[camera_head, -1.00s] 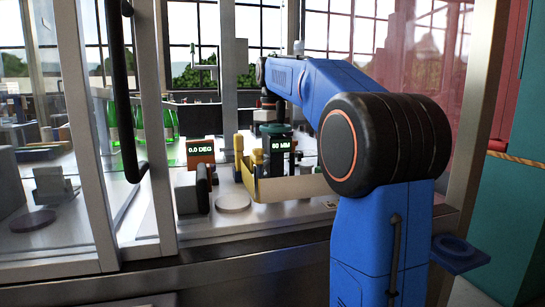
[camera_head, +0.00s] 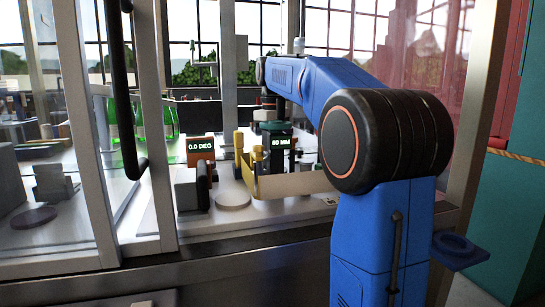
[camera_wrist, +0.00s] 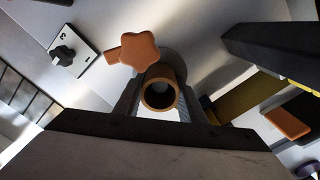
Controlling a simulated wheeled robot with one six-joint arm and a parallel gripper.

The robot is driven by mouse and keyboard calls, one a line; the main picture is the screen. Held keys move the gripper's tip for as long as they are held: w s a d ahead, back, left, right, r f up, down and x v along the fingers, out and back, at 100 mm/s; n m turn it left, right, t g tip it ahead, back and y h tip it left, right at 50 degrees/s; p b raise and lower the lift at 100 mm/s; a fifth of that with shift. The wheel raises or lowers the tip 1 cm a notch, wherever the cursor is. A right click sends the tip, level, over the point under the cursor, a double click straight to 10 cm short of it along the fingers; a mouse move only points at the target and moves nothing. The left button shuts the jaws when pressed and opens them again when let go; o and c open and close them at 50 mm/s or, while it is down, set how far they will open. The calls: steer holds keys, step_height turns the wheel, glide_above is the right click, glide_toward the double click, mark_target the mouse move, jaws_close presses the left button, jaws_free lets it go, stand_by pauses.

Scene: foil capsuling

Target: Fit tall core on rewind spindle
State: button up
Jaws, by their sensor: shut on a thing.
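The core, a brown cardboard tube (camera_wrist: 161,92), is between my gripper's fingers (camera_wrist: 160,104) in the wrist view. My gripper is shut on it, and I look nearly straight into its open end. In the head view my blue arm reaches over the bench, and the core and fingertips cannot be made out there. I cannot identify the rewind spindle for sure.
In the head view, a "60 MM" display (camera_head: 280,142), an orange "0.0 DEG" display (camera_head: 200,147), yellow-topped posts and a tan tray wall (camera_head: 290,186) crowd the work area. Glass panels and a metal post (camera_head: 158,120) stand at left. A plate marked 3 (camera_wrist: 84,40) shows in the wrist view.

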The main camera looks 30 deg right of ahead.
steer(key=shift+f, duration=0.1)
steer(key=o, duration=1.1)
step_height(320, 180, up, 12)
